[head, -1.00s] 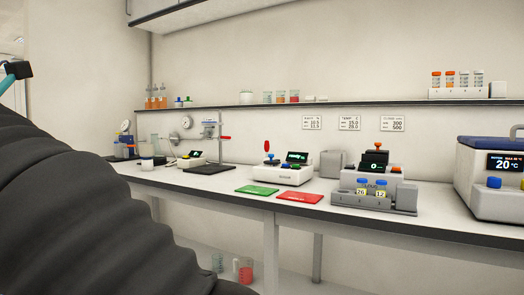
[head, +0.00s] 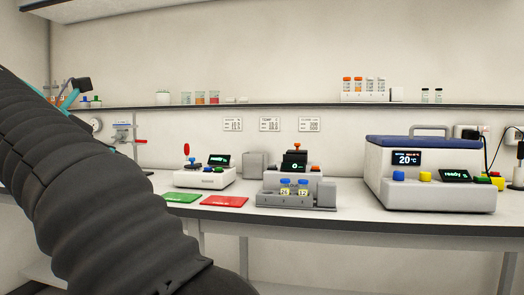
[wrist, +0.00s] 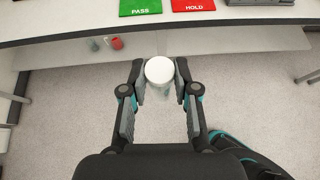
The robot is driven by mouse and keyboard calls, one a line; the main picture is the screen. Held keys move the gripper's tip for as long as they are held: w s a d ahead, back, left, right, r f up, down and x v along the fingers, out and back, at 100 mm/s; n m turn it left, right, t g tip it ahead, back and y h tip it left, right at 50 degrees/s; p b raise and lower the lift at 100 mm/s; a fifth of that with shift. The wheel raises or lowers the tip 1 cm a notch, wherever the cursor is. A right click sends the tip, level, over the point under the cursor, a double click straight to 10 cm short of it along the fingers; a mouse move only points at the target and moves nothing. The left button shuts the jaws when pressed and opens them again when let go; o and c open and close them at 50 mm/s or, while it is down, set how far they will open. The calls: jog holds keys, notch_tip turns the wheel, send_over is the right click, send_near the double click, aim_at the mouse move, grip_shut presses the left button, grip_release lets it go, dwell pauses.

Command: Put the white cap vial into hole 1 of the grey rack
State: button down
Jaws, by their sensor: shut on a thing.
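In the wrist view my gripper (wrist: 160,88) is shut on the white cap vial (wrist: 159,70), its round white cap facing the camera and its body mostly hidden below. It is held over the floor, in front of the bench edge. In the head view only part of the gripper (head: 76,88) shows at far left, beyond my dark arm; the held vial cannot be made out there. The grey rack (head: 270,200) stands on the bench, right of the red card. Two blue-capped vials (head: 294,187) with yellow labels stand in it. Its hole numbers are too small to read.
A green PASS card (wrist: 140,7) and a red HOLD card (wrist: 194,5) lie near the bench edge. A device with an orange knob (head: 297,160) stands right behind the rack. A large white machine (head: 425,185) stands to the right. A shelf (head: 300,106) runs above.

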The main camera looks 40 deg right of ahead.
jog(key=w+d+m+g+h+p, duration=0.1)
jog(key=w+d+m+g, duration=0.15)
jog(key=d, duration=0.75)
jog(key=w+d+m+g+h, duration=0.1)
jog(key=w+d, duration=0.2)
jog(key=d, duration=0.8)
jog(key=s+d+f+m+g, duration=0.1)
jog(key=s+d, duration=0.1)
jog(key=d, duration=0.8)
jog(key=s+d+f+m+g, duration=0.1)
jog(key=d, duration=0.8)
jog(key=f, duration=0.4)
jog(key=shift+d+f, duration=0.15)
jog(key=shift+d, duration=0.1)
jog(key=shift+p, duration=0.35)
jog(key=shift+f+b, duration=1)
jog(key=shift+f, duration=0.85)
jog(key=c, duration=0.8)
grip_release()
jog(key=shift+a+r, duration=0.1)
